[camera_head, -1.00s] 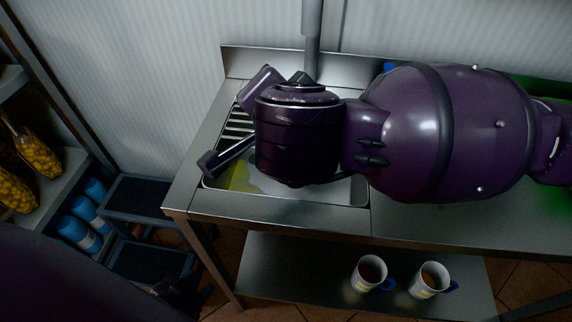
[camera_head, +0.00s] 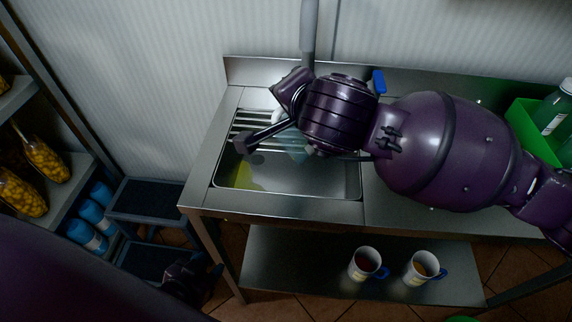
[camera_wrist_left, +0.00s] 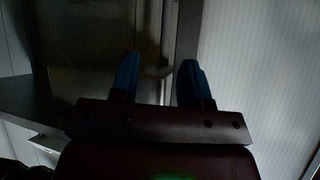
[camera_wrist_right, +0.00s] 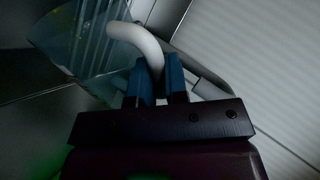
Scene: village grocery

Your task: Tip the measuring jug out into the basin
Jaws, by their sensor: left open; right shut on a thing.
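The clear measuring jug (camera_head: 296,147) shows partly below my right wrist in the head view, over the basin (camera_head: 290,206). In the right wrist view the jug (camera_wrist_right: 70,40) is see-through and looks tilted, with a curved white handle (camera_wrist_right: 137,40). My right gripper (camera_wrist_right: 160,82) is shut on that handle; my wrist hides its fingers in the head view. A yellow-green patch (camera_head: 243,177) lies at the basin's left; I cannot tell if it is liquid. My left gripper (camera_head: 188,280) is low at the left, away from the basin; its blue fingers (camera_wrist_left: 158,82) are apart and empty.
Two mugs (camera_head: 365,264) (camera_head: 422,268) stand on the lower shelf. A green crate (camera_head: 522,125) with a bottle (camera_head: 556,108) is at the right of the counter. A blue thing (camera_head: 379,81) is at the back. A dark step stool (camera_head: 150,200) stands left of the sink.

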